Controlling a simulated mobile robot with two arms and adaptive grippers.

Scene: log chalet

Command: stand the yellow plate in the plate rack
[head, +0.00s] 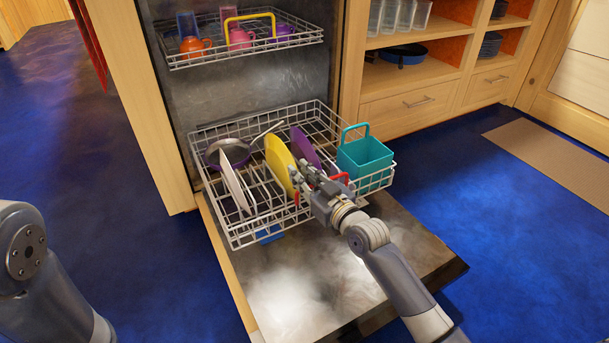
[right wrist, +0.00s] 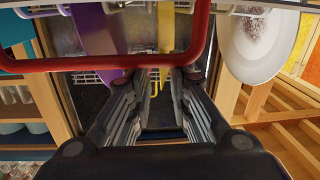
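The yellow plate (head: 279,160) stands tilted on edge in the lower dishwasher rack (head: 238,236), between a white plate (head: 234,184) and a purple plate (head: 304,147). My right gripper (head: 297,180) is at the plate's near right edge. In the right wrist view the yellow plate shows nearly edge-on as a thin strip (right wrist: 165,35) in line with the gap between the fingers (right wrist: 161,76). The fingers look apart, with a gap around the strip; contact is unclear. My left gripper is out of view; only part of my left arm shows.
A red rack handle (right wrist: 40,66) crosses close to my right gripper. A teal basket (head: 365,158) stands at the rack's right. The upper rack (head: 245,52) holds several cups. The open door (head: 300,300) lies below; blue floor is clear on both sides.

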